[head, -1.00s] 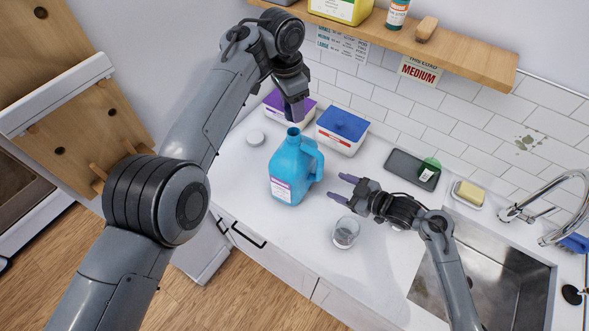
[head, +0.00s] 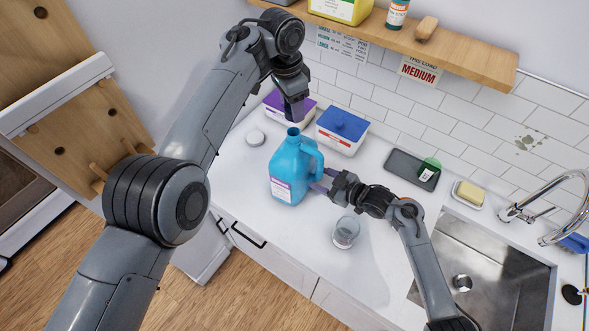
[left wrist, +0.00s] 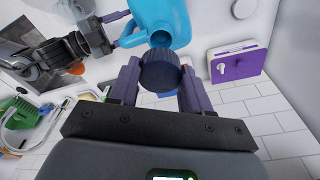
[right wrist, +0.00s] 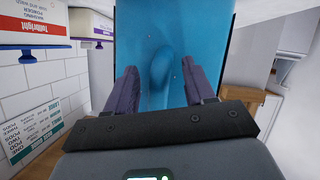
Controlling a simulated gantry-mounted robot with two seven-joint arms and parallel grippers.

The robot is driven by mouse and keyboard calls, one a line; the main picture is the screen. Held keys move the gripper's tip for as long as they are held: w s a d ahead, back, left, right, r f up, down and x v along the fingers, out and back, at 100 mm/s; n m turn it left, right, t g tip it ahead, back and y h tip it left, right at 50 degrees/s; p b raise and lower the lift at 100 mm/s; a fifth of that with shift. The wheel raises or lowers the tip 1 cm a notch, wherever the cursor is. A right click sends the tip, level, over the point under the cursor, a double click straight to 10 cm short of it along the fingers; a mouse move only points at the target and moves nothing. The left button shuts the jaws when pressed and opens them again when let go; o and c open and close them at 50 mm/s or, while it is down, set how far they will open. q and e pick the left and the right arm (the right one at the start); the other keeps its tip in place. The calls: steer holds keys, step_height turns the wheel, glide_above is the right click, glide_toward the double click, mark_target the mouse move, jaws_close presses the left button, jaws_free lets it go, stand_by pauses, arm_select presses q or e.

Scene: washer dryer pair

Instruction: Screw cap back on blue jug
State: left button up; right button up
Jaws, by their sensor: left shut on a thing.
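The blue jug (head: 285,178) stands upright on the white counter, its open mouth (head: 293,131) facing up and its handle on the right. My left gripper (head: 295,110) is above the mouth. In the left wrist view, my left gripper is shut on a dark ridged cap (left wrist: 160,72), held apart from the jug (left wrist: 160,22). The cap is hard to make out in the head view. My right gripper (head: 322,180) is open at the jug's right side, low by the handle. In the right wrist view, the jug (right wrist: 172,50) fills the space beyond its spread fingers; contact is unclear.
A clear cup (head: 346,232) stands below my right gripper. A blue-lidded box (head: 341,130) and a purple-lidded box (head: 290,108) stand behind the jug. A white round object (head: 255,138) lies left. A dark tray (head: 411,168) and the sink (head: 485,265) are at right.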

mark_target(293, 128)
jaws_close()
arm_select(q)
steer(key=shift+f, duration=0.1)
steer(key=shift+s+a+f, duration=0.1)
steer(key=shift+f, duration=2.3)
arm_select(e)
steer(key=shift+f, duration=0.1)
arm_select(q)
steer(key=shift+f, duration=0.1)
steer(key=shift+f, duration=0.8)
steer(key=shift+f, duration=0.6)
arm_select(e)
steer(key=shift+d, duration=0.1)
